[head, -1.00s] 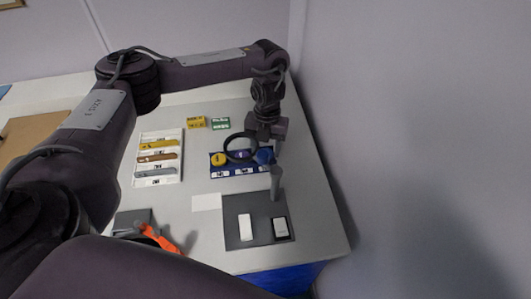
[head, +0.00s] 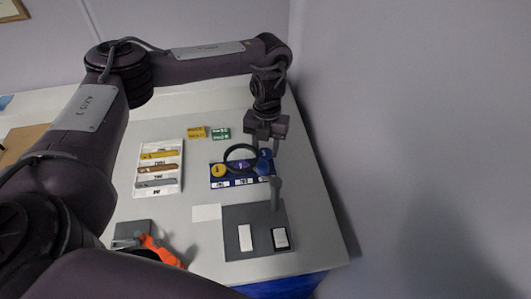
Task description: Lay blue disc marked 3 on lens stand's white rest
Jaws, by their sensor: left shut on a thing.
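My left gripper (head: 264,145) points down at the back right of the table, shut on the blue disc (head: 265,155) at the right end of the blue tray (head: 222,184). The disc appears slightly above the tray; its number is not readable. The lens stand has a dark base plate (head: 234,217), a grey post (head: 276,190) and a dark-rimmed round lens (head: 241,157) over the tray's middle. Its white rest (head: 245,237) lies bare on the left of the plate. My right gripper is not in view.
A yellow disc (head: 218,170) sits at the tray's left. A black-framed white item (head: 280,238) lies beside the rest. A white card (head: 207,212), a white rack of coloured strips (head: 159,168), yellow and green boxes (head: 220,133) and an orange-handled tool (head: 162,252) stand around. The wall is close at right.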

